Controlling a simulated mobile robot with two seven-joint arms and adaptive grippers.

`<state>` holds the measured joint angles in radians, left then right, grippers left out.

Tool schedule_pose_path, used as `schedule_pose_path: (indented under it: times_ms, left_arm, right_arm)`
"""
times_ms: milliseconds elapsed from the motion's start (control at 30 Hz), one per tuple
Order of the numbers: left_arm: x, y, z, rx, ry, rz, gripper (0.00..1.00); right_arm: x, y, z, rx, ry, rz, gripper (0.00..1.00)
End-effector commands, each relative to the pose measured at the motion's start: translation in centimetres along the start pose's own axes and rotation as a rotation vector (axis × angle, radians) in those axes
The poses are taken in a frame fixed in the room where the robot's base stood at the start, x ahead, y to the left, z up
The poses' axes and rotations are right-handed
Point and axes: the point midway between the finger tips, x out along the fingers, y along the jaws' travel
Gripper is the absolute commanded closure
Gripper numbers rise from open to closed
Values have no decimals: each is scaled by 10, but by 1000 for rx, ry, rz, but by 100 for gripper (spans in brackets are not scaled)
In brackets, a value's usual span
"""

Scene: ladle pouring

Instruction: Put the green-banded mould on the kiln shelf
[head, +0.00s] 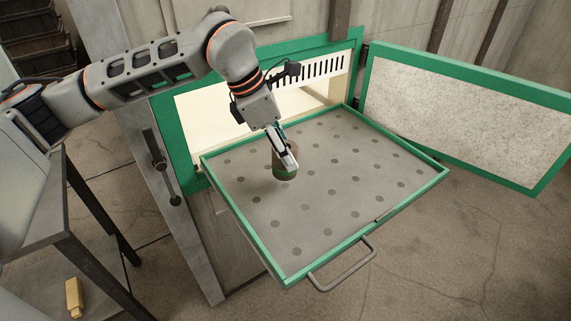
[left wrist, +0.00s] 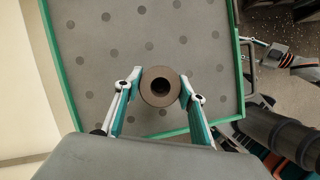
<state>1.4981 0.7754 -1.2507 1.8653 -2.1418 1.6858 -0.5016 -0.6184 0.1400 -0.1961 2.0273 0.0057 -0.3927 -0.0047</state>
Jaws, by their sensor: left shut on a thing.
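The mould (head: 284,168) is a small brown cylinder with a green band round its lower part. My left gripper (head: 286,155) is shut on it from above, over the back left part of the kiln shelf. In the left wrist view the mould (left wrist: 160,87) shows from the top as a ring with a dark hole, between the two fingers. The kiln shelf (head: 330,200) is a grey tray with dark round spots and a green rim, pulled out of the kiln. I cannot tell whether the mould touches the shelf.
The kiln opening (head: 300,95) with its green frame is behind the shelf. The open kiln door (head: 465,115) stands at the right. A handle (head: 343,268) sticks out at the shelf's front. The rest of the shelf is bare. A yellow block (head: 74,297) lies at lower left.

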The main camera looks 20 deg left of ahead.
Motion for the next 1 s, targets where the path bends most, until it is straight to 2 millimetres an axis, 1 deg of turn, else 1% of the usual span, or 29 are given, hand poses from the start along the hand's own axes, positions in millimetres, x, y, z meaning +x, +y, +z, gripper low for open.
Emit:
schedule_pose_path:
  times_ms: [67,333,733,767,800,1000]
  left_arm:
    - [4,0,-2,0,0,0,88]
    - [37,0,-16,0,0,-2,88]
    - [41,0,-17,1,-1,1,88]
    - [41,0,-17,1,0,1,53]
    - [41,0,-17,1,0,1,44]
    - [41,0,-17,1,0,1,44]
  right_arm:
    - [0,0,-1,-1,2,1,60]
    - [0,-2,9,-3,-12,-3,60]
    - [-1,-3,11,-4,-16,-4,60]
    - [-1,-3,11,-4,-16,-4,60]
    - [-1,-3,11,-4,-16,-4,60]
    - [-1,-3,11,-3,-16,-4,60]
